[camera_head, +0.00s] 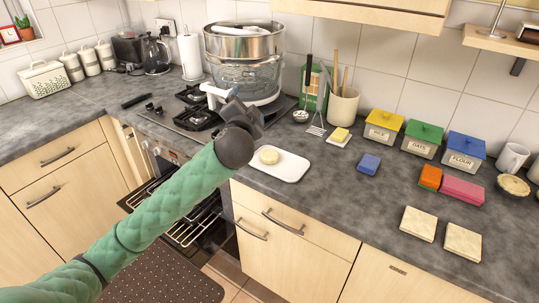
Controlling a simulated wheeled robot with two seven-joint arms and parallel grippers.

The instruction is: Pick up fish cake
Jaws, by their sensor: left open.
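A round, pale yellow patty, which looks like the fish cake (269,155), lies on a white board (292,170) on the grey counter. My left gripper (246,112) is above the counter, up and to the left of the patty in the picture and apart from it. It is open, and I see nothing held in it. The dark wrist hides part of the counter and the board's left edge. My right gripper is out of view.
A large steamer pot (243,55) stands behind the gripper by the hob (195,112). An open oven (195,220) is below. To the right are a blue sponge (369,163), a utensil crock (342,106) and lidded canisters (422,138).

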